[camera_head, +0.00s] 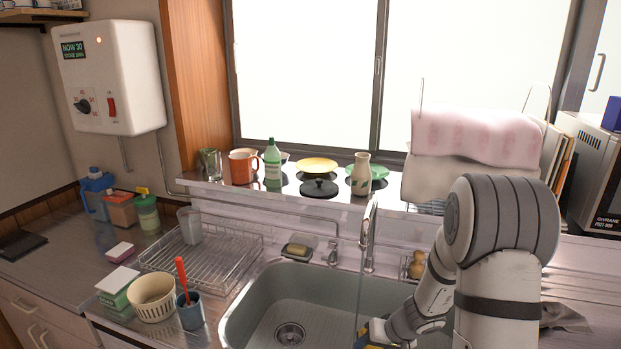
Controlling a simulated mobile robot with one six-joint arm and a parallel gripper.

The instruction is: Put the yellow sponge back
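My gripper (368,336) is low over the right part of the sink (236,322), at the bottom edge of the picture. It is mostly cut off and hidden by my arm. A small yellow patch with blue beside it shows at its end. I cannot tell whether this is the yellow sponge, or whether the fingers are open or shut. A dish (299,243) behind the sink holds a small yellowish block (297,250), perhaps a sponge or soap. A wire holder (405,267) right of the tap holds tan rounded things.
The tap (368,235) stands behind the sink, its stream falling just left of my gripper. A wire dish rack (240,257), a cream basket (152,297) and a blue cup (190,312) with a red-handled tool stand left. A shelf with a mug (243,167) and bottles runs behind.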

